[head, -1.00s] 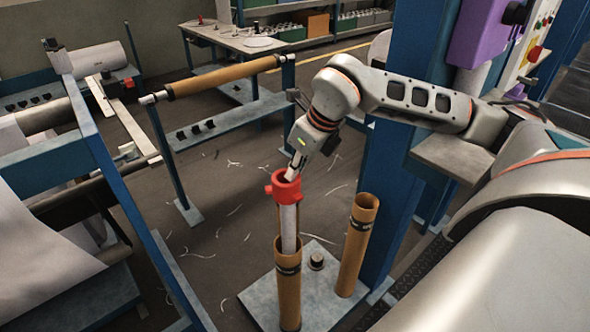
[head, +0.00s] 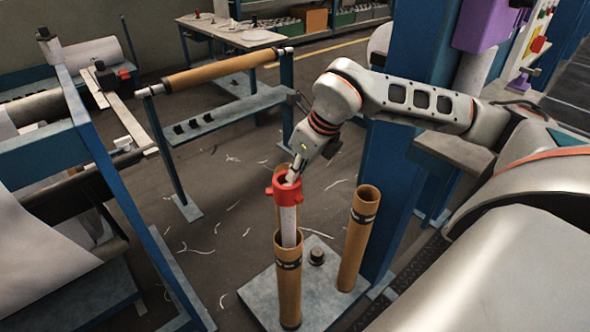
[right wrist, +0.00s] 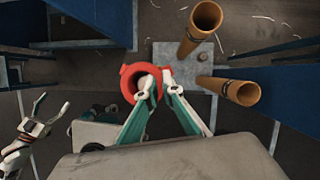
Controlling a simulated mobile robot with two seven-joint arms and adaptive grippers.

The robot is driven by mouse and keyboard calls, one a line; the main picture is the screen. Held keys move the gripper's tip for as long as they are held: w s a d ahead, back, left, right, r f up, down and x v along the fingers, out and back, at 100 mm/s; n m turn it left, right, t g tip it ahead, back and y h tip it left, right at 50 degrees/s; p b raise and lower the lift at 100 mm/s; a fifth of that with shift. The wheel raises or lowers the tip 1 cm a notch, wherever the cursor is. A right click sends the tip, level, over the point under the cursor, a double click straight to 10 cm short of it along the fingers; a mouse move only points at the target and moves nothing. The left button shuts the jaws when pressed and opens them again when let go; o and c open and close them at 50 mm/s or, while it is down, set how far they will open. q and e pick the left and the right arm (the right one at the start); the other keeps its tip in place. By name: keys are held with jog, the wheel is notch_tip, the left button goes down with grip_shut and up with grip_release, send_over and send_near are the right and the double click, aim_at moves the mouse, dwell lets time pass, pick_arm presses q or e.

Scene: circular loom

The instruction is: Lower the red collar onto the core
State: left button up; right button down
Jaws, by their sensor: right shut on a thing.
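The red collar (head: 286,188) is a ring with small side lugs, held above the front brown cardboard core (head: 288,280). My right gripper (head: 291,175) is shut on its rim. In the right wrist view the collar (right wrist: 127,85) hangs from the fingertips of my right gripper (right wrist: 158,82), its hole open. The collar is apart from the core. My left gripper (right wrist: 52,105) appears at the left of the right wrist view, fingers spread and empty.
A second upright core (head: 357,240) stands to the right on the same grey base plate (head: 262,297), with a short dark peg (head: 317,257) between the two. A blue column (head: 400,150) rises close behind the second core. Blue loom frames stand at left.

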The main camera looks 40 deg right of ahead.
jog(key=shift+f, duration=0.45)
jog(key=shift+s, duration=0.1)
jog(key=shift+a, duration=0.1)
jog(key=shift+s+f, duration=0.1)
jog(key=shift+f, duration=0.1)
jog(key=shift+a+r, duration=0.1)
jog(key=shift+r, duration=0.1)
jog(key=shift+a, duration=0.2)
dwell(1.1)
jog(key=shift+r, duration=0.1)
jog(key=shift+r+p, duration=0.15)
jog(key=shift+p, duration=0.2)
jog(key=shift+w+r, duration=0.15)
jog(key=shift+w, duration=0.05)
